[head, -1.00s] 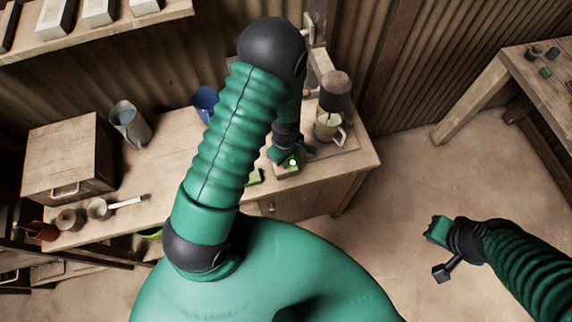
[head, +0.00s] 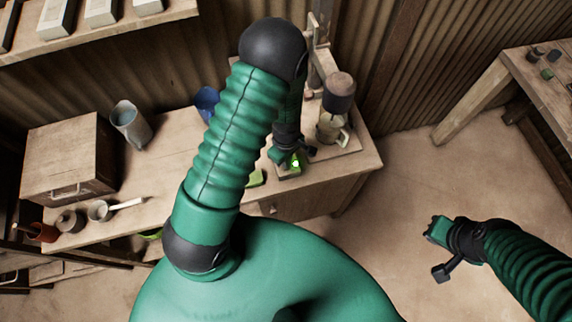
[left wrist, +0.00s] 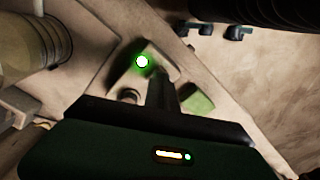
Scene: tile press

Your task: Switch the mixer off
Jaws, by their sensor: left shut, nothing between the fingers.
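The mixer (head: 338,92) stands at the right end of the workbench, its dark motor head above a pale jug (head: 330,128). In front of it is a small switch box with a lit green lamp (head: 295,163). The lamp also glows in the left wrist view (left wrist: 142,61), on the pale switch box (left wrist: 158,60). A dark round knob (left wrist: 130,96) shows beside it. My left gripper (head: 285,158) is shut and empty, over the box; its dark finger (left wrist: 160,88) is close to it. I cannot tell whether it touches. My right gripper (head: 438,250) hangs over the floor, away from the bench.
A green block (head: 256,178) lies on the bench left of my left gripper. A blue container (head: 207,101), a grey metal cup (head: 130,124) and a wooden box (head: 70,160) stand farther left. A second table (head: 545,85) is at the right. Open floor lies between.

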